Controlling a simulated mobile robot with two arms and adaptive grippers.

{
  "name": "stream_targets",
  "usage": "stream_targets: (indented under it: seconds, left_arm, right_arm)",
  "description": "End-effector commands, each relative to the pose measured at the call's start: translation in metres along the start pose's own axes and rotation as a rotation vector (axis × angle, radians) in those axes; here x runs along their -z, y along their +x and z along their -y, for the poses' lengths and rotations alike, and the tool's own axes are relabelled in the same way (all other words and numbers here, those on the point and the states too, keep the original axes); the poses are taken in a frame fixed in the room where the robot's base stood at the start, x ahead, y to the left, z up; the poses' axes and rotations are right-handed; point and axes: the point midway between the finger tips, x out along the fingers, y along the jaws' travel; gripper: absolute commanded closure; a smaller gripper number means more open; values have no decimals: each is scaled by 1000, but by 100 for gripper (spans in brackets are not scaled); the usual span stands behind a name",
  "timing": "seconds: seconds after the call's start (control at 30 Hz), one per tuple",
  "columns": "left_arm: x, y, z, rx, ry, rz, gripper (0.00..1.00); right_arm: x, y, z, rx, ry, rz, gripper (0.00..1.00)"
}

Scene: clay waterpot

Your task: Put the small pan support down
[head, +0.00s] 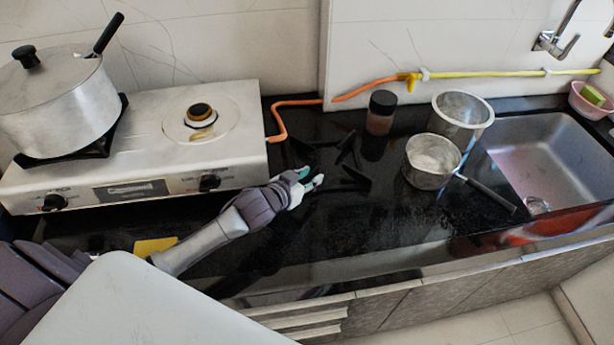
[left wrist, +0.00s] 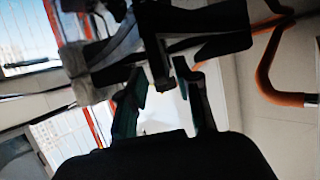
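The small pan support (head: 350,178), black with several arms, appears to lie on the black countertop between the stove and the small pots. Black on black makes its outline hard to read. My left gripper (head: 312,181) is just left of it, low over the counter, with its fingers apart. In the left wrist view, the fingers (left wrist: 163,95) stand apart with a bright gap between them. My right gripper is not in view.
The stove (head: 235,110) has a bare right burner (head: 200,122) and a large pot (head: 58,105) at left. A jar (head: 380,113), a metal container (head: 462,112) and a small saucepan (head: 432,162) stand right of the support. The sink (head: 550,150) is farther right.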

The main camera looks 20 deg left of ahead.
Motion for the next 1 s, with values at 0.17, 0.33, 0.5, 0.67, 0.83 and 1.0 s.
stream_targets:
  seconds: [0.17,0.33,0.5,0.67,0.83,1.0]
  left_arm:
    - [-1,-5,2,-1,-2,1,67]
    - [-2,-32,3,-1,-3,2,67]
    - [-3,-70,3,-1,-3,3,67]
    - [-2,-99,2,0,-3,3,67]
    - [-1,-116,2,0,-2,1,67]
    - [0,-121,2,0,-2,0,67]
  right_arm:
    - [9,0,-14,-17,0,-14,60]
    - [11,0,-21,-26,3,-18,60]
    - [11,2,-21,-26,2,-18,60]
    - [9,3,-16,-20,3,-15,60]
    - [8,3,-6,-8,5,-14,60]
    - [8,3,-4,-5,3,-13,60]
